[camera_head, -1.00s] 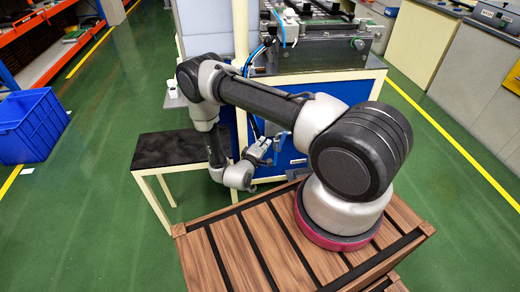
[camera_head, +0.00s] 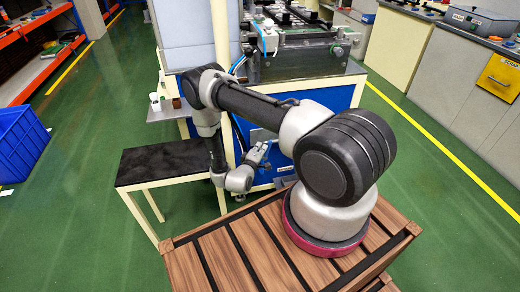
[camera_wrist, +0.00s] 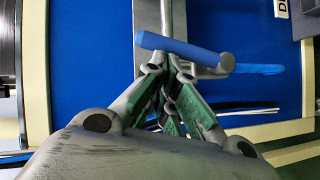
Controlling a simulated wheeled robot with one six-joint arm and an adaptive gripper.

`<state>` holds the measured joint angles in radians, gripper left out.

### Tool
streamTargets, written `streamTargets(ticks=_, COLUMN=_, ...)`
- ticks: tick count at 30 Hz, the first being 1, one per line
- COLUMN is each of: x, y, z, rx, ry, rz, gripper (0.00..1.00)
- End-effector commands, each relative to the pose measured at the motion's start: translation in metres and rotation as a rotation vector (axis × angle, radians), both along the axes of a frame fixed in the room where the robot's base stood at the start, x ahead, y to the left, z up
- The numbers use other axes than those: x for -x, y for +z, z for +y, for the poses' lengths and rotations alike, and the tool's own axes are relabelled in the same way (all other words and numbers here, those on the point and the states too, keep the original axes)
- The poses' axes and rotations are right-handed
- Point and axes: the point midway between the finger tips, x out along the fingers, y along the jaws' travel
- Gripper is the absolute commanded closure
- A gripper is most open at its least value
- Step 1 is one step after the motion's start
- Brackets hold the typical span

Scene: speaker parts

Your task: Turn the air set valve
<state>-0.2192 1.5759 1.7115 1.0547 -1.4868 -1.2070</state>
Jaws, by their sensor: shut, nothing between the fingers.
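A blue bar-like lever (camera_wrist: 180,47) with a grey metal stem beside it shows in the wrist view; it looks like the handle of the air set valve. It lies across the picture just beyond my fingertips. My gripper (camera_wrist: 170,66) has its fingers with green inner pads drawn together and empty, close to the lever; whether they touch it I cannot tell. In the head view my gripper (camera_head: 262,150) is low in front of the blue machine cabinet (camera_head: 285,102), and the valve cannot be made out there.
A black-topped side table (camera_head: 160,162) stands left of my gripper. The cream post (camera_head: 221,60) of the machine rises close by my arm. A blue crate (camera_head: 18,140) lies on the floor at the far left.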

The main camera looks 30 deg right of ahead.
Motion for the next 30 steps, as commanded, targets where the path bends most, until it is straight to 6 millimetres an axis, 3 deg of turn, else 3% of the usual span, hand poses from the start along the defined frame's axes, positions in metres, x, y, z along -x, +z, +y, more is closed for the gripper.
streamTargets(ticks=20, x=0.003, y=0.002, z=-0.010, rx=-0.117, ry=-0.001, rz=-0.033, gripper=1.00)
streamTargets(ticks=30, x=0.007, y=0.004, z=-0.026, rx=-0.288, ry=-0.003, rz=-0.082, gripper=1.00)
